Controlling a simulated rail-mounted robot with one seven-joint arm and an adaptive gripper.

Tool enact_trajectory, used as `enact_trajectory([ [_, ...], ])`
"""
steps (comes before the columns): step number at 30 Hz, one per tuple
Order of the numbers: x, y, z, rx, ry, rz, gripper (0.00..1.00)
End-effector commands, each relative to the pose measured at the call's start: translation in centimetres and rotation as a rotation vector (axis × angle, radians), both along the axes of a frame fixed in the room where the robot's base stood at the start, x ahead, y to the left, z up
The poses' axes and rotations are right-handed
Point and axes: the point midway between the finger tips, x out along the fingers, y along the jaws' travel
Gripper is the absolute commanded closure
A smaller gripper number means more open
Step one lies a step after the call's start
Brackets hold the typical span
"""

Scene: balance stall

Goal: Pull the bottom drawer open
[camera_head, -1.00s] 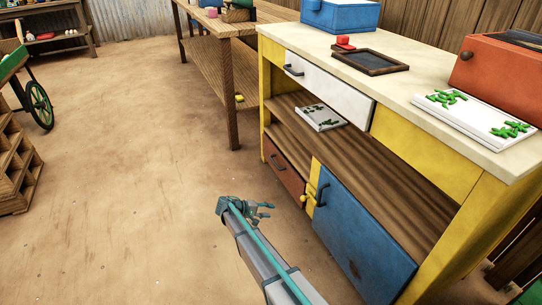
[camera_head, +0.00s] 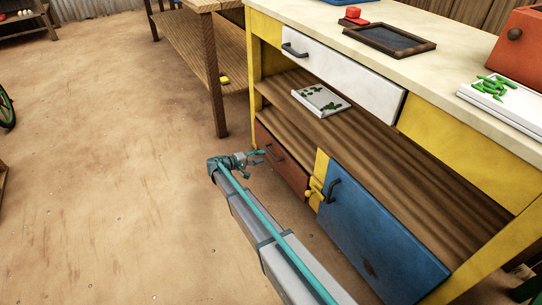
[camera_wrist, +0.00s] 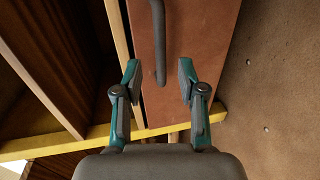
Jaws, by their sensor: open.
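The bottom drawer (camera_head: 291,172) is a reddish-brown front at the lower left of the yellow-framed counter, and it looks shut. It fills the middle of the wrist view (camera_wrist: 190,50). Its dark bar handle (camera_head: 274,152) runs down from the top of the wrist view (camera_wrist: 158,40). My gripper (camera_head: 258,160) is just in front of the drawer, close to the handle. In the wrist view, its fingers (camera_wrist: 158,82) are open, and the handle's near end appears between the tips. I cannot tell whether they touch it. Nothing is held.
A blue cupboard door (camera_head: 375,235) with a dark handle and a yellow latch (camera_head: 312,192) are right of the drawer. A white drawer (camera_head: 345,75) is above, with an open shelf (camera_head: 400,160) between. A wooden table (camera_head: 215,80) stands at left. The floor (camera_head: 110,200) in front is clear.

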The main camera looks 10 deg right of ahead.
Motion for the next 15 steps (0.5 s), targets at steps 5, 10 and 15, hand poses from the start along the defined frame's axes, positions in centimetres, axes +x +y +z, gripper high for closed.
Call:
enact_trajectory([
  [5,1.1,-3.1,-1.0,0.000,0.000,-0.002,0.60],
  [10,1.9,-5.1,-1.4,0.000,0.001,-0.001,0.60],
  [15,2.4,-6.2,-1.5,0.000,0.001,0.000,0.60],
])
